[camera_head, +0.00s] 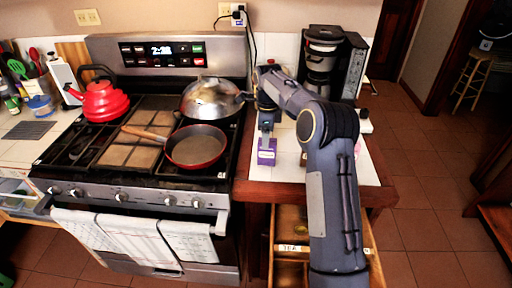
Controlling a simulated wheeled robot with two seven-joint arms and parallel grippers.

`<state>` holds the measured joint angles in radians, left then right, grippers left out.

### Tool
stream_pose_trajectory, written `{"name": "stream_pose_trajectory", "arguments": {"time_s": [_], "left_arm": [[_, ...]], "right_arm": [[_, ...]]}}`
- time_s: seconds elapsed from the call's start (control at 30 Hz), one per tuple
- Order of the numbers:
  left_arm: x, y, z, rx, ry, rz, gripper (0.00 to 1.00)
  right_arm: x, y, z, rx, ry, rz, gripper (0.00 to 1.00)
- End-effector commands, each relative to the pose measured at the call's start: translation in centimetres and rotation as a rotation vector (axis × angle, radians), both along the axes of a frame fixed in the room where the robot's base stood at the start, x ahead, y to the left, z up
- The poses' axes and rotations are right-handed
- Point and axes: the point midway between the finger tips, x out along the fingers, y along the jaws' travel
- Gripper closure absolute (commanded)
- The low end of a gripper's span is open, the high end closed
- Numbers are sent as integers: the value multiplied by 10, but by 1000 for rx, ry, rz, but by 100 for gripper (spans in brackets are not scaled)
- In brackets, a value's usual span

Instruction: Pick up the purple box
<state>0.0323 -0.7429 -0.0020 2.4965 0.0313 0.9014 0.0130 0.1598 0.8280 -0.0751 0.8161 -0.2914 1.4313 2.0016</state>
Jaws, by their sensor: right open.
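The purple box (267,157) stands on the white counter top to the right of the stove, near the counter's front left part. My right arm comes in from the lower right and bends over the counter. My right gripper (267,138) points down right at the top of the purple box. It is open, and its fingers are small in this view; I cannot tell whether they touch the box. My left gripper is not in view.
A coffee maker (320,62) stands at the back of the white counter (366,173). On the stove left of it are a red-rimmed pan (196,146), a silver domed lid (211,98) and a red kettle (102,102). Open floor lies at the right.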

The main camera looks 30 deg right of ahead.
Motion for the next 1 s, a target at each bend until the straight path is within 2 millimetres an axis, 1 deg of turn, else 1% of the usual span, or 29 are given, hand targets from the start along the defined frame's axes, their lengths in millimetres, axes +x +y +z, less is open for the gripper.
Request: {"name": "stream_pose_trajectory", "arguments": {"time_s": [0.03, 0.17, 0.3, 0.4, 0.5, 0.7, 0.73, 0.77, 1.0], "left_arm": [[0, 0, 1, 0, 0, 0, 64], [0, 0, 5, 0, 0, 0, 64], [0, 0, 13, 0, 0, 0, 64], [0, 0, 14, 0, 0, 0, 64], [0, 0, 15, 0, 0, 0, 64], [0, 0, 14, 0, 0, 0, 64], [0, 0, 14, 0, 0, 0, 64], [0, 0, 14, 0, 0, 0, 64], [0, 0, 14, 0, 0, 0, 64]], "right_arm": [[-1, 0, -6, 2, 2, 1, 36], [0, -1, -20, 2, 2, 1, 36], [1, -3, -42, 3, 3, 2, 36], [1, -3, -55, 1, 2, 3, 36], [1, -3, -60, 2, -1, 4, 36], [1, -3, -61, 1, -2, 4, 36], [1, -3, -61, 1, -2, 4, 38], [1, -3, -61, 1, -2, 4, 42], [1, -3, -61, 1, -2, 4, 73]]}}
